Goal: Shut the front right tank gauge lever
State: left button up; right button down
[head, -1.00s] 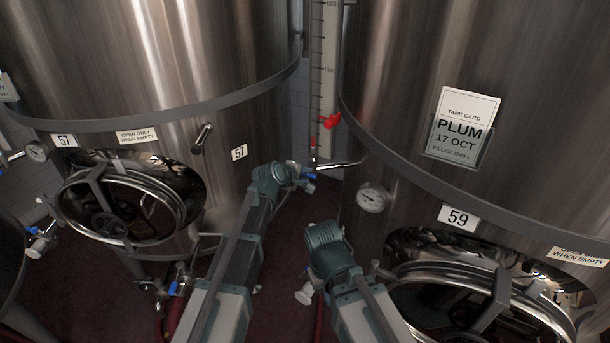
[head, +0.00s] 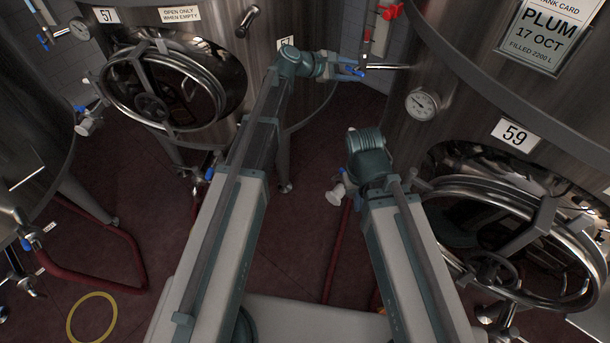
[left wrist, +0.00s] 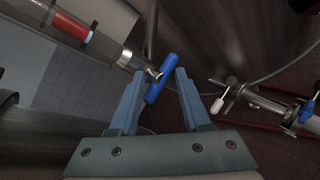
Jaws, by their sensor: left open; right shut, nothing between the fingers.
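The blue gauge lever (left wrist: 160,78) sits at the lower end of a clear sight tube (left wrist: 95,45) with a red float. In the left wrist view the lever lies across the tube's line. My left gripper (head: 352,69) is open at the foot of the gauge by tank 59 (head: 475,90). In the left wrist view its fingertips (left wrist: 159,74) are either side of the lever; I cannot tell whether they touch it. My right gripper (head: 366,150) is lower, left of tank 59's dial, its fingers mostly hidden behind the wrist.
Tank 59's hatch (head: 510,240) is close to my right arm. A white-handled valve (head: 336,192) is beside my right gripper. Red hoses (head: 110,285) and a yellow ring (head: 92,318) lie on the floor.

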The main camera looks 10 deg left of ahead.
pick_arm(q)
jog(key=s+a+n+h+b, duration=0.55)
jog(key=a+b, duration=0.25)
jog(key=a, duration=0.5)
jog(key=s+d+f+m+g+y, duration=0.1)
jog(key=s+f+m+g+y, duration=0.2)
jog(key=s+f+m+y, duration=0.2)
jog(key=s+d+f+m+g+y+b, duration=0.1)
jog(key=s+d+f+m+g+y, duration=0.1)
jog(key=s+f+m+y, duration=0.4)
jog(key=shift+s+f+m+g, duration=0.5)
jog(key=shift+s+f+m, duration=2.05)
jog(key=shift+s+f, duration=2)
jog(key=shift+w+f, duration=0.7)
jog(key=shift+w, duration=0.1)
jog(key=w+r+n+t+h, duration=0.4)
jog(key=w+r+n+t, duration=0.25)
jog(key=r, duration=0.35)
jog(key=w+r+n+t+h, duration=0.3)
jog(key=w+r+n+t, duration=0.25)
jog(key=w+r, duration=0.4)
jog(key=shift+g, duration=0.4)
jog(key=x, duration=0.4)
jog(key=s+d+r+x, duration=0.1)
jog(key=x, duration=0.3)
jog(key=p+x, duration=0.1)
jog(key=x, duration=0.3)
jog(key=shift+d+r, duration=0.15)
jog(key=shift+d, duration=0.2)
